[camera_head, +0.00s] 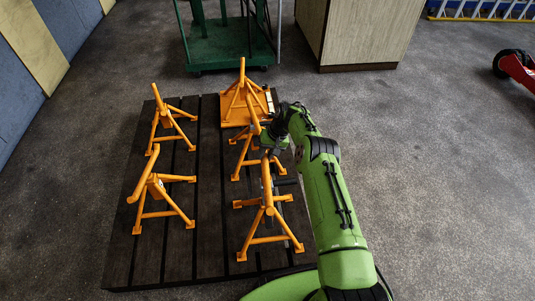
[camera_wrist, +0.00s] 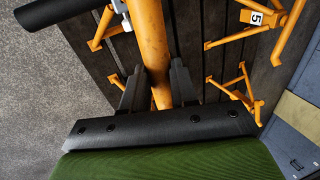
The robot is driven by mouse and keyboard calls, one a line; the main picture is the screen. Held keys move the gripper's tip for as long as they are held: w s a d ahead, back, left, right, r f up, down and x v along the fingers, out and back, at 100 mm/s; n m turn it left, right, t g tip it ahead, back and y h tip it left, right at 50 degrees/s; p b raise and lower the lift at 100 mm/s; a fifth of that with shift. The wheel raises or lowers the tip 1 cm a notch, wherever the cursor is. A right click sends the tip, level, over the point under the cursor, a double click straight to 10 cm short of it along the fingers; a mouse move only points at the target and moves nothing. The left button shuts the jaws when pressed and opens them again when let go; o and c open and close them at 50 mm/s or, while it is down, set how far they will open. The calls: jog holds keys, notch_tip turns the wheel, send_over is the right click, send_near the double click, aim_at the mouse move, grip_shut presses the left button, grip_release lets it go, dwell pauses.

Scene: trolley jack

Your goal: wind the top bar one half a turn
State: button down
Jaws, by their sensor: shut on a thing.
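In the wrist view, the two dark fingers of my gripper (camera_wrist: 157,90) are shut on an orange bar (camera_wrist: 150,42), one finger on each side of it. The bar runs up and away from the fingers; its near end is hidden behind the gripper body. In the head view my gripper (camera_head: 269,147) is at the upper right part of the slatted pallet, among the orange stands. An orange bar (camera_head: 253,115) rises beside it. My wrist partly hides the held part there, so I cannot tell its exact angle.
Orange tripod stands (camera_head: 155,190) stand on the dark slatted pallet (camera_head: 120,245), several close to my gripper. A black round handle (camera_wrist: 48,12) lies left of the bar. A green trolley (camera_head: 230,45) and cabinet (camera_head: 365,35) stand behind.

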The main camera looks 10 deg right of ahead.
jog(key=shift+s+f, duration=0.1)
jog(key=shift+f, duration=0.1)
jog(key=c, duration=0.9)
grip_release()
jog(key=shift+o, duration=0.2)
jog(key=shift+r, duration=0.1)
jog(key=p+v, duration=0.4)
jog(key=v, duration=1.1)
jog(key=shift+r+p, duration=0.35)
jog(key=shift+p, duration=0.05)
jog(key=shift+d+f, duration=0.1)
